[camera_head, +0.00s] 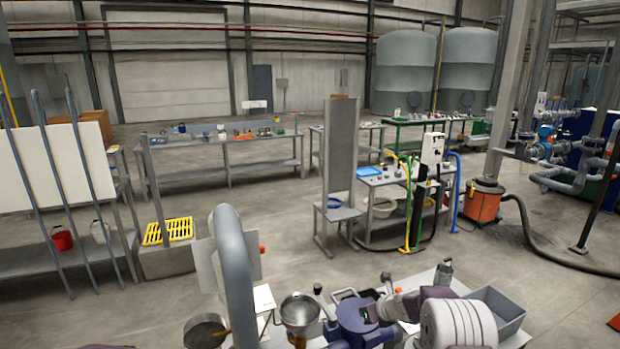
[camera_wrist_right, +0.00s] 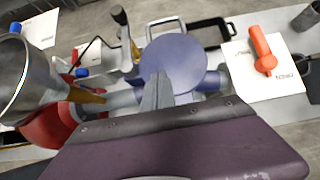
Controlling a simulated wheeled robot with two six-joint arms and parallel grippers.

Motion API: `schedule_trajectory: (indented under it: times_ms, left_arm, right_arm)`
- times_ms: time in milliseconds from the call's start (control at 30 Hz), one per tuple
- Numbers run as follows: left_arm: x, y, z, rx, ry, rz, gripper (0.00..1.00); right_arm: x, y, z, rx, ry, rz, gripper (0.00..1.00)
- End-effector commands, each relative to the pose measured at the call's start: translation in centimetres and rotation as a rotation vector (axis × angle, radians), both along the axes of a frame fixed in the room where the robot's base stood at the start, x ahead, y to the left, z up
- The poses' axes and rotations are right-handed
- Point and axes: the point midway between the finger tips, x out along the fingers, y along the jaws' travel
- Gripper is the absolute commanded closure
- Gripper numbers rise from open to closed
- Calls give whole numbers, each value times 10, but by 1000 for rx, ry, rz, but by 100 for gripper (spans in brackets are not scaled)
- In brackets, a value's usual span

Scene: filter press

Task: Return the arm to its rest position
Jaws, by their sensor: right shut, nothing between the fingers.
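My right arm (camera_head: 455,322) comes in from the lower right of the head view and reaches left over the bench. My right gripper (camera_wrist_right: 157,92) shows in the wrist view with its fingers together and nothing between them. It points at a blue-purple round body (camera_wrist_right: 178,62), which also shows in the head view (camera_head: 352,318). Whether the fingertips touch it I cannot tell. My left gripper is not seen; only a dark purple sliver shows at the bottom left edge of the head view.
A metal funnel (camera_head: 299,311) and a pan (camera_head: 206,331) are left of the blue body. A grey bin (camera_head: 500,312) is to the right. A red-orange tool (camera_wrist_right: 262,50) lies on a white sheet (camera_wrist_right: 240,78). A thick grey pipe (camera_head: 233,270) rises at the left.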

Motion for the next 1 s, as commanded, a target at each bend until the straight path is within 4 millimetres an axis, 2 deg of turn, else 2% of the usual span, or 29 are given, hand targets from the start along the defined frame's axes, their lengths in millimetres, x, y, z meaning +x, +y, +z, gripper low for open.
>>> schedule_trajectory:
  times_ms: [33, 133, 267, 367, 467, 567, 667, 767, 800, 900, 1000]
  left_arm:
    - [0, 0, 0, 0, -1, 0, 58]
    - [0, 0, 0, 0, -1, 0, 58]
    - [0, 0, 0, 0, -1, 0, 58]
    - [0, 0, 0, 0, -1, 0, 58]
    - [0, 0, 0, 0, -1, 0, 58]
    - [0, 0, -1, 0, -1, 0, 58]
    - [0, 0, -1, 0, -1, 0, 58]
    - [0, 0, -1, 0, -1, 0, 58]
    - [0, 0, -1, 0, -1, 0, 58]
    - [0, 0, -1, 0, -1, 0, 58]
    - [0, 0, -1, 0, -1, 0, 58]
  right_arm:
    - [5, 2, 14, -3, -24, 3, 100]
    - [10, 6, 35, -6, -57, 10, 100]
    - [8, 15, 68, -14, -96, 30, 100]
    - [-5, 23, 91, -45, -113, 72, 100]
    - [-30, 32, 110, -111, -117, 157, 100]
    - [-67, 41, 121, -236, -120, 314, 100]
    - [-125, 46, 123, -441, -119, 588, 100]
    - [-204, 43, 108, -700, -110, 1004, 100]
    - [-238, 37, 98, -805, -105, 1208, 100]
    - [-316, 19, 68, -991, -97, 1735, 100]
    - [-368, 1, 43, -1046, -120, 2194, 100]
